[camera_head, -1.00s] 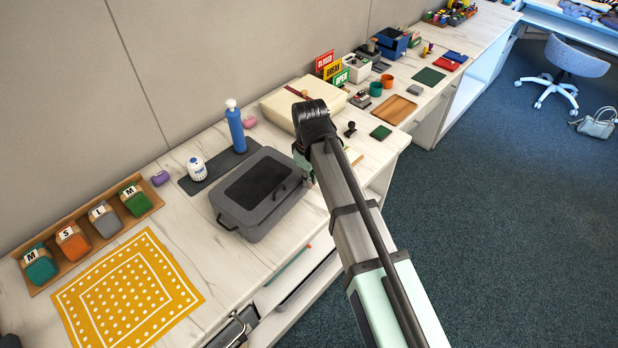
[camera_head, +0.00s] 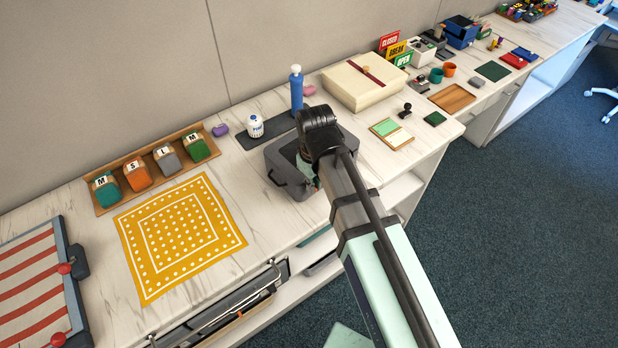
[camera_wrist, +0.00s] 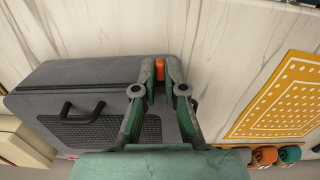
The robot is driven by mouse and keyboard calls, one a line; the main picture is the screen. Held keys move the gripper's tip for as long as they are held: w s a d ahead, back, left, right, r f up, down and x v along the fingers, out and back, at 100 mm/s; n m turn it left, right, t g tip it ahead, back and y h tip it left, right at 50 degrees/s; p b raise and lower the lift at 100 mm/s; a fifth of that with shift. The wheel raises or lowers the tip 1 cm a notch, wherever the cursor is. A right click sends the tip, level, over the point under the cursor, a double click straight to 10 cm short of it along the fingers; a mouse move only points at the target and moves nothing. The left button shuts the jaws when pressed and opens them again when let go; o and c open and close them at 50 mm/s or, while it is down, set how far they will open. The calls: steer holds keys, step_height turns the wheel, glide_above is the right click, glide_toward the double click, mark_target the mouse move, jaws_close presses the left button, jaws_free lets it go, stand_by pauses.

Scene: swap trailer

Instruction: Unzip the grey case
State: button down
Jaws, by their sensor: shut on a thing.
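The grey case (camera_head: 283,178) lies on the marble-patterned worktop, partly covered by my arm in the head view. In the wrist view the case (camera_wrist: 75,95) shows a dark mesh panel and a black handle (camera_wrist: 80,113). My gripper (camera_wrist: 161,66) is at the case's edge, with its fingers shut on a small orange tab (camera_wrist: 160,70), which looks like the zipper pull. The zip line itself is not clear. In the head view my fingers are mostly hidden behind the wrist.
A white jar (camera_head: 256,127) and a blue bottle (camera_head: 297,92) stand close behind the case. A cream box (camera_head: 362,84) is to its right. A yellow dotted cloth (camera_head: 180,232) lies to its left, with a tray of coloured pouches (camera_head: 105,208) behind it.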

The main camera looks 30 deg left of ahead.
stand_by(0.3)
steer(key=c, duration=1.2)
jaws_free()
steer(key=shift+s, duration=0.1)
step_height(320, 180, up, 12)
